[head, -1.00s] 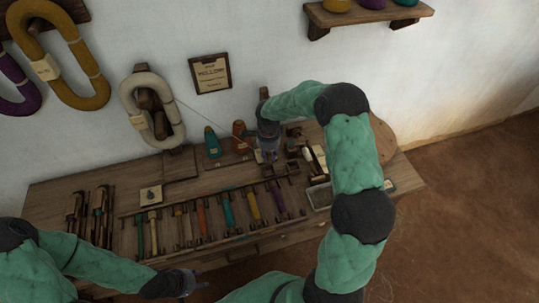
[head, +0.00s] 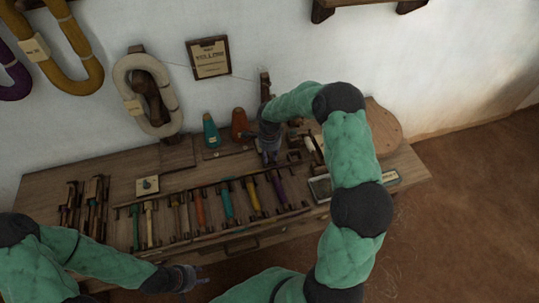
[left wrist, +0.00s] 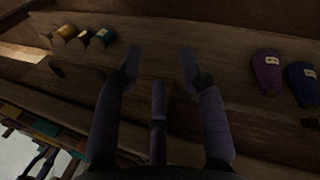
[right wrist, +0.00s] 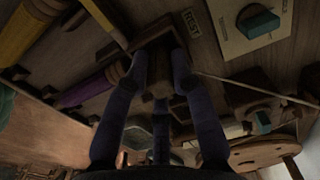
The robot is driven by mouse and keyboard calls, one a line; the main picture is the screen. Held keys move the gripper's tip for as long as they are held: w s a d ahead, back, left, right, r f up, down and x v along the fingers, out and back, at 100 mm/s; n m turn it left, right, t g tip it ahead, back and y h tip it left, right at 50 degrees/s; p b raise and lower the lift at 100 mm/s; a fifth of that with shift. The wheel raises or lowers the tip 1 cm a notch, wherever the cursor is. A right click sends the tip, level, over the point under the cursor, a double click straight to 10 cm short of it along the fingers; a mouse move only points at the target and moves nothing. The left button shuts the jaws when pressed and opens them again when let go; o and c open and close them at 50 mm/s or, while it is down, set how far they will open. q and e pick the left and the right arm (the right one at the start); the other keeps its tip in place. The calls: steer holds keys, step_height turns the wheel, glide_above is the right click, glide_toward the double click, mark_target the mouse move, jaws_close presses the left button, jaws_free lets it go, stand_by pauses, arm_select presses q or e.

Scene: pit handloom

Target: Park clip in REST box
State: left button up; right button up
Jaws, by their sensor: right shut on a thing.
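In the right wrist view, the REST label (right wrist: 188,22) sits beside a small brown wooden box (right wrist: 147,34). My right gripper (right wrist: 160,68) is shut on a small brown piece, which I take as the clip (right wrist: 160,82), right at the box. The fingers hide much of it, so I cannot tell whether it is inside the box or just above. In the head view my right gripper (head: 269,160) is low over the back of the bench. My left gripper (head: 192,279) is in front of the bench; in the left wrist view its fingers (left wrist: 160,68) are apart and empty.
A card with a teal piece (right wrist: 258,22) lies near the box. A thin pale thread (right wrist: 235,82) runs close to my right fingers. Colored spools, including a purple one (head: 278,188), lie in a rack. Teal (head: 211,132) and orange (head: 239,125) cones stand behind.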

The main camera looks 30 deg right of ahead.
mark_target(270, 154)
stand_by(0.3)
steer(key=o, duration=0.9)
steer(key=shift+o, duration=0.2)
steer(key=o, duration=0.3)
steer(key=shift+r+p, duration=2.2)
steer(key=shift+r, duration=1.8)
steer(key=shift+r, duration=0.1)
